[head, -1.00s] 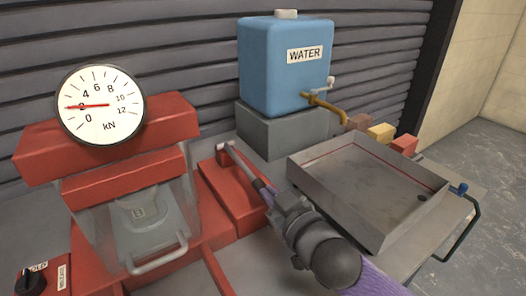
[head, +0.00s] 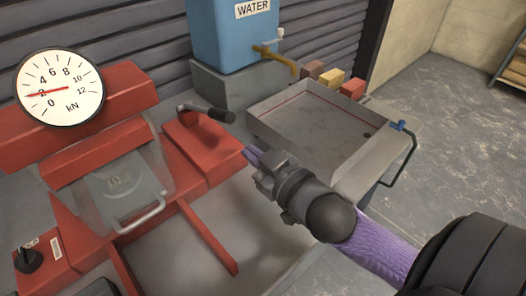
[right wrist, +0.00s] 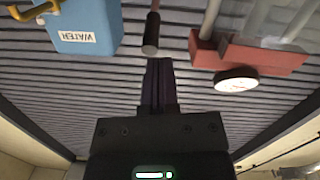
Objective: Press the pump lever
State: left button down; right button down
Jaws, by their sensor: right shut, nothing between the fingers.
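The pump lever (head: 205,112) is a grey bar with a dark grip, rising from the red pump housing (head: 200,150) in the middle of the head view. It sticks out to the right, above the housing. My right gripper (head: 252,156), with purple fingers, is shut and empty. It is to the right of and lower in the picture than the lever grip, with a visible gap between them. In the right wrist view the lever grip (right wrist: 151,40) hangs just beyond the shut fingers (right wrist: 158,82). The round kN gauge (head: 60,88) reads about 2. My left gripper is not clearly visible.
A grey tray (head: 315,130) stands right of the pump, with small coloured blocks (head: 331,79) behind it. A blue water tank (head: 230,35) with a brass tap is at the back. A red press with a clear guard (head: 150,165) is at left. Floor is open at right.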

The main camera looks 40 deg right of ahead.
pick_arm(q)
jog(key=shift+s+a+r, duration=0.15)
jog(key=shift+r, duration=0.05)
pick_arm(e)
jog(key=s, duration=0.2)
jog(key=shift+s+r, duration=0.25)
jog(key=shift+s, duration=0.05)
pick_arm(q)
jog(key=shift+s, duration=0.1)
jog(key=shift+a, duration=0.1)
dwell(0.9)
